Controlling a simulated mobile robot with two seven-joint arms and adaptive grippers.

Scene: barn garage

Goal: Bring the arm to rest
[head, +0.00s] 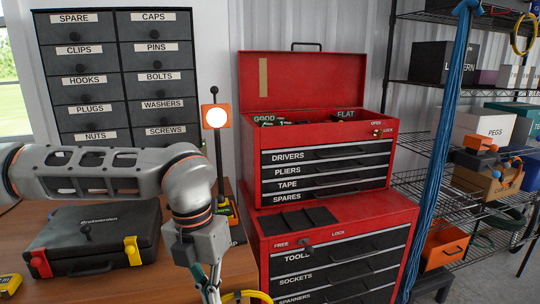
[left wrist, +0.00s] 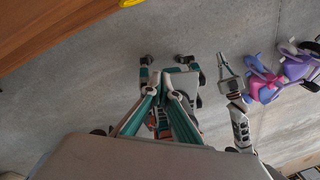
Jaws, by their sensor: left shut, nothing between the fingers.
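My left arm comes in from the left in the head view, over the wooden workbench. Its left gripper (head: 209,290) hangs down in front of the bench, partly cut off by the bottom edge. In the left wrist view the left gripper (left wrist: 161,77) is shut with nothing between its fingers, above the grey concrete floor. My right gripper (left wrist: 227,65) shows small in the left wrist view, away from the bench; its finger state is unclear. It is not in the head view.
The wooden bench (left wrist: 55,30) carries a black case (head: 95,240) beneath my arm and a grey drawer cabinet (head: 118,75). A red tool chest (head: 312,75) stands right of my gripper. Blue ropes (head: 445,130) hang before wire shelves. A purple-pink ride-on toy (left wrist: 265,85) stands on the floor.

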